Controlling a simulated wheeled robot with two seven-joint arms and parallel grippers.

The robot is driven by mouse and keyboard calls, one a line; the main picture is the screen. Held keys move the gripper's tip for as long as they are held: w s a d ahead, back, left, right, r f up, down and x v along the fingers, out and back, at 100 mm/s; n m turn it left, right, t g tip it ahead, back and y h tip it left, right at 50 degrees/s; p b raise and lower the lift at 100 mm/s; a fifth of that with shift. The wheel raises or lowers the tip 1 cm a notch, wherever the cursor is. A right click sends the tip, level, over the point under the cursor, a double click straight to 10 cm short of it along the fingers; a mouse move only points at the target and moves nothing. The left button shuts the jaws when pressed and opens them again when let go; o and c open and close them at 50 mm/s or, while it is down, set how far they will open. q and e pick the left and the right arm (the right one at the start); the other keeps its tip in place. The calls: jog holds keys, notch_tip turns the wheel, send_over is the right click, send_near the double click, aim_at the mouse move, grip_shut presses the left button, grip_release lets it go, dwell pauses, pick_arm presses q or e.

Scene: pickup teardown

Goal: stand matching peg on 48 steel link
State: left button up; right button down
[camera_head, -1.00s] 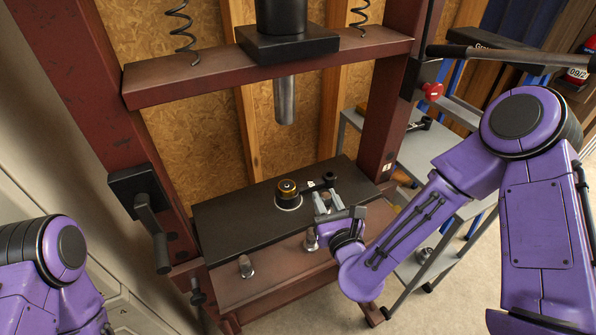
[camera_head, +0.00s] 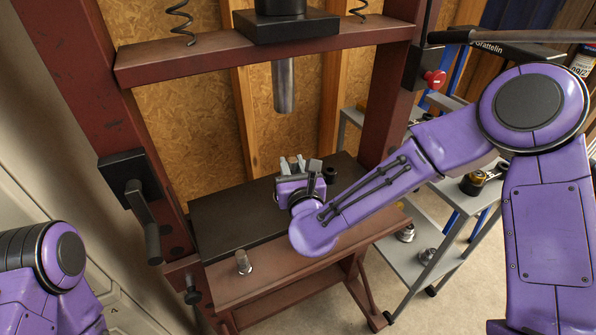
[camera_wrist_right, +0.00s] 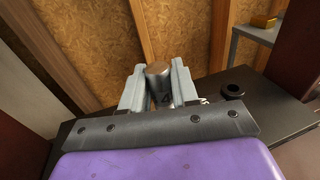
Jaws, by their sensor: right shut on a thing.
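My right gripper (camera_head: 299,166) is shut on a steel peg. The peg (camera_wrist_right: 158,84) stands upright between the two grey fingers in the right wrist view, with part of a marking, seemingly a 4, on its side. The gripper is over the press's black plate (camera_head: 235,212). The steel link is mostly hidden behind the gripper; its small dark end (camera_head: 331,174) shows to the right, also in the wrist view (camera_wrist_right: 233,90). I cannot tell whether the peg touches the link. Another peg (camera_head: 243,262) stands on the red front beam. My left gripper is out of view.
The press ram (camera_head: 284,88) hangs above and behind the gripper. Red press uprights (camera_head: 388,110) stand on both sides. A grey cart (camera_head: 455,235) with metal parts is on the right. The left part of the black plate is clear.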

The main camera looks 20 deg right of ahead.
jog(key=w, duration=0.2)
jog(key=shift+w+a+f, duration=0.2)
jog(key=shift+w+a, duration=0.05)
jog(key=shift+w, duration=0.15)
jog(key=shift+w+a, duration=0.15)
jog(key=shift+w, duration=0.5)
jog(key=shift+w+f+b, duration=0.1)
jog(key=shift+f+b, duration=0.65)
jog(key=shift+f, duration=0.1)
jog(key=shift+f+b, duration=0.15)
jog(key=shift+b, duration=0.2)
jog(key=c, duration=0.8)
grip_release()
jog(key=shift+s, duration=0.2)
